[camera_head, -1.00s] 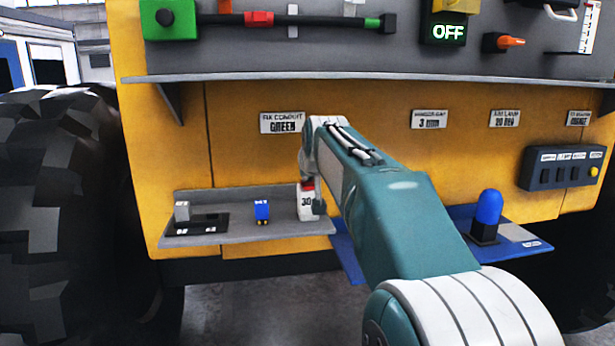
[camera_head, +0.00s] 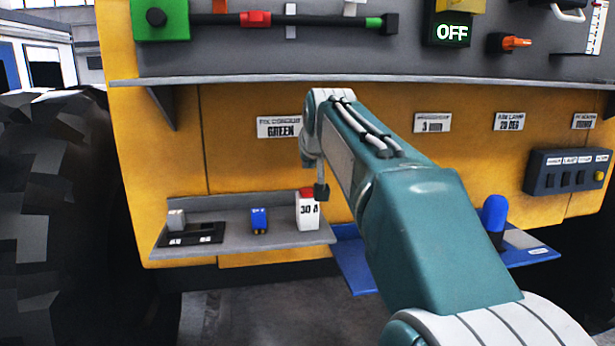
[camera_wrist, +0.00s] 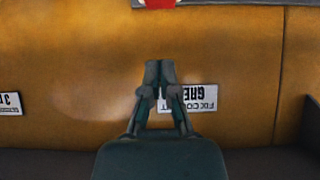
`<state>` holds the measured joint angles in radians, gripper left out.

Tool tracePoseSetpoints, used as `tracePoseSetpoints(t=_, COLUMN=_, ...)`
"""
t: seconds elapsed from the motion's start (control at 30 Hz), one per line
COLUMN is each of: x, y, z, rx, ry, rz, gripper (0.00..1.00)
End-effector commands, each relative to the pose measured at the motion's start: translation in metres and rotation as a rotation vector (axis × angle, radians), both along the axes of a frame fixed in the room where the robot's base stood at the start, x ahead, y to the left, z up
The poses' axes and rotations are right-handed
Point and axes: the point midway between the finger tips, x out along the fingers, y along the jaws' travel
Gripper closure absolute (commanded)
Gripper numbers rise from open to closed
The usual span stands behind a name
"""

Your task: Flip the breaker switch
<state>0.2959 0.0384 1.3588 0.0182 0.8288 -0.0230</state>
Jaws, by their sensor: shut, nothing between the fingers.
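A white block marked 30 A (camera_head: 307,212) with a red top (camera_head: 306,193) stands on the lower left grey shelf; I cannot tell whether it is the breaker. Its red top also shows at the top edge of the wrist view (camera_wrist: 158,3). A grey lever (camera_head: 177,220) on a black base (camera_head: 192,236) is at that shelf's left end. My gripper (camera_head: 321,190) hangs beside the red top in the head view, mostly hidden by my arm. In the wrist view my gripper (camera_wrist: 160,66) is shut and empty, before the yellow panel; contact with the block cannot be told.
A blue connector (camera_head: 259,220) sits between the lever and the white block. A blue tray (camera_head: 362,270) with a blue bulb (camera_head: 495,213) is to the right. A dark switch box (camera_head: 567,172) is far right. A grey ledge (camera_head: 230,82) runs above. An OFF display (camera_head: 452,32) is lit.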

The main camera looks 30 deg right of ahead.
Motion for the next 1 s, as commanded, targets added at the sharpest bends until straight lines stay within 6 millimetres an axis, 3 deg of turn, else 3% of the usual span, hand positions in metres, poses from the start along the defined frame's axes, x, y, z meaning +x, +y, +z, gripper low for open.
tracePoseSetpoints(t=0.43, x=-0.045, y=0.013, z=0.063, rx=-0.003, ry=-0.007, rz=0.001, gripper=1.0)
tracePoseSetpoints(t=1.0, x=-0.051, y=0.015, z=0.071, rx=-0.003, ry=-0.007, rz=0.001, gripper=1.0)
